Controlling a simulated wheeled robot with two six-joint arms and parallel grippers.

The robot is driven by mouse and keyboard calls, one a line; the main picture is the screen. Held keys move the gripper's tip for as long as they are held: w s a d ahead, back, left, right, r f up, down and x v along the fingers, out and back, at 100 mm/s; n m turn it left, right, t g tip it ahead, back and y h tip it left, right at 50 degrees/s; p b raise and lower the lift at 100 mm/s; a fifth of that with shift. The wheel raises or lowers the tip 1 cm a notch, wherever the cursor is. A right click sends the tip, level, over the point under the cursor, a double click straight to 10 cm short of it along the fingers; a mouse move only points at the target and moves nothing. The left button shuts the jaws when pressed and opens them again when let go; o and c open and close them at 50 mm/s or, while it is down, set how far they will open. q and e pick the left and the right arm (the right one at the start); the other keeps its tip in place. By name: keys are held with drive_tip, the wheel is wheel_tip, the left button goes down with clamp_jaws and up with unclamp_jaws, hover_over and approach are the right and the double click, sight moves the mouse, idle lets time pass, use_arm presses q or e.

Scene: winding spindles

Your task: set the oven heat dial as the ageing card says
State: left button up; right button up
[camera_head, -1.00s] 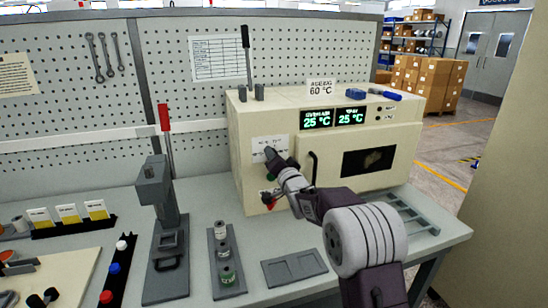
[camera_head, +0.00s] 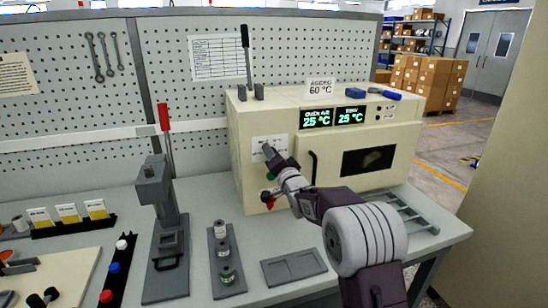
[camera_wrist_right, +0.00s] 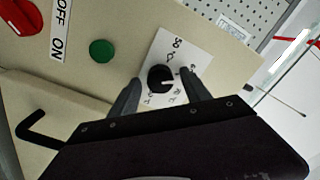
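The cream oven (camera_head: 335,105) stands on the bench. The ageing card (camera_head: 320,88) on top reads 60 °C. The oven air display (camera_head: 316,118) and the one beside it (camera_head: 350,116) both read 25 °C. The black heat dial (camera_wrist_right: 160,79) sits on a white scale plate (camera_wrist_right: 172,56) in the right wrist view. A pale pointer mark on it points right. A 50 is legible; other marks are partly hidden. My right gripper (camera_head: 268,150) is at the plate. In the wrist view its fingers (camera_wrist_right: 160,80) stand open either side of the dial, with gaps. My left gripper is out of view.
A green button (camera_wrist_right: 101,51) and red switch (camera_wrist_right: 18,16) with an OFF/ON label lie near the dial. The black door handle (camera_wrist_right: 38,130) is close to my gripper. A grey press (camera_head: 165,230), spool rack (camera_head: 224,265) and empty tray (camera_head: 293,267) stand on the bench.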

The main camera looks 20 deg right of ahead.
drive_tip(key=s+b, duration=0.1)
drive_tip(key=s, duration=0.8)
drive_tip(key=shift+d+b, duration=0.2)
drive_tip(key=shift+b, duration=0.1)
drive_tip(key=shift+f, duration=0.1)
wheel_tip(320, 180, up, 4)
drive_tip(key=s+a+g+p, duration=0.1)
drive_tip(key=s+a+p, duration=0.2)
drive_tip(key=p, duration=0.4)
drive_tip(key=s+f+n+g+p, duration=0.1)
drive_tip(key=s+f+n+g, duration=0.3)
drive_tip(key=s+f+g, duration=0.4)
drive_tip(key=s+f+n+g+p, duration=0.1)
drive_tip(key=s+f+n+g, duration=0.4)
drive_tip(key=s+f, duration=1.1)
drive_tip(key=s+g, duration=0.3)
drive_tip(key=s, duration=0.2)
drive_tip(key=shift+d+f+h, duration=0.15)
drive_tip(key=shift+f+h, duration=0.05)
drive_tip(key=shift+h, duration=0.2)
